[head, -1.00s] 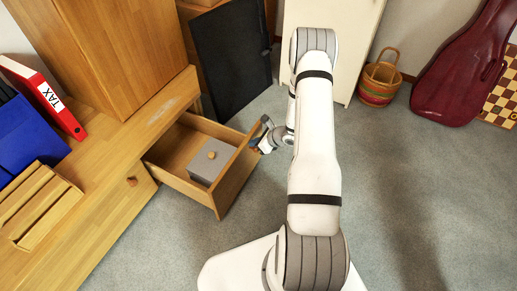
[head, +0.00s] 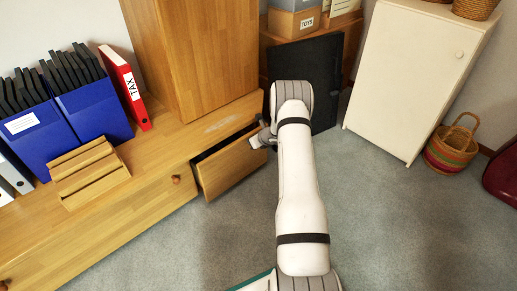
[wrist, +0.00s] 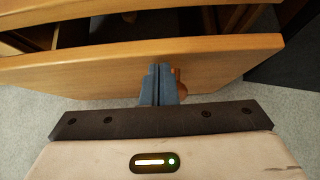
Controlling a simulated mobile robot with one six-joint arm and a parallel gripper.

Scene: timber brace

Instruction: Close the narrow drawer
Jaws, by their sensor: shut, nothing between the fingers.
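The narrow drawer (head: 232,165) is a wooden drawer low in the cabinet, partly open, with a dark gap above its front. In the wrist view its front panel (wrist: 90,80) crosses the picture, with a round wooden knob (wrist: 181,86) near the middle. My gripper (wrist: 160,72) is shut and empty, its fingertips at the drawer front just left of the knob. They look to be touching or very close to the panel. In the head view my gripper (head: 262,138) is at the right end of the drawer front, partly hidden by my arm.
A long wooden cabinet (head: 150,208) runs along the left, holding blue file boxes (head: 95,118), a red TAX binder (head: 124,86) and a slatted wooden tray (head: 90,175). A dark panel (head: 322,80) leans behind my arm. A white cabinet (head: 405,80) and basket (head: 452,150) stand right. Carpet in front is clear.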

